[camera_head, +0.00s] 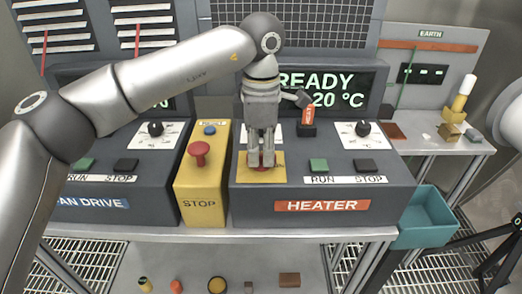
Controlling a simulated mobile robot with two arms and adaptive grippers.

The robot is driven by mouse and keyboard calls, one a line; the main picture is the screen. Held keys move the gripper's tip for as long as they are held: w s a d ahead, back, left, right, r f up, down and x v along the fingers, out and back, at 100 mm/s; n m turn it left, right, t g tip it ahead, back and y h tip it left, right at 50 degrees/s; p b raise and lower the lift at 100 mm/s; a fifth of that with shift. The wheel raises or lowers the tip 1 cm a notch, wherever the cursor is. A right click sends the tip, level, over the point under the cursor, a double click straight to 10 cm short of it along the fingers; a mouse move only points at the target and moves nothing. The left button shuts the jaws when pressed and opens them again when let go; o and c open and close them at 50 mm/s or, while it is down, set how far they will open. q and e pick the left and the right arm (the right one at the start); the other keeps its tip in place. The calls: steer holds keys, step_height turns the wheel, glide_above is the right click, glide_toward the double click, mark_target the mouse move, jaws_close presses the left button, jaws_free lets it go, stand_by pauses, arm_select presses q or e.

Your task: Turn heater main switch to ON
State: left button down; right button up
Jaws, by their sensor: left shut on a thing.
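The heater console (395,205) is a dark grey box with an orange HEATER label (322,205) on its front. Its screen (335,90) reads READY and 20 °C. A yellow plate (277,174) lies on the left part of its top. My left gripper (262,160) points down over this plate, its fingers close together on the switch there. The fingers hide most of the switch, so its position cannot be read. My right gripper is not in view.
Right of the plate are a green RUN button (318,165), a dark STOP button (365,165), a dial (362,129) and a red-tagged piece (307,115). A yellow STOP box (199,205) with a red knob stands left. A teal bin (428,215) hangs right.

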mark_target(261, 154)
arm_select(q)
steer(key=c, duration=1.5)
jaws_free()
step_height(261, 154, up, 12)
steer(key=shift+f, duration=0.1)
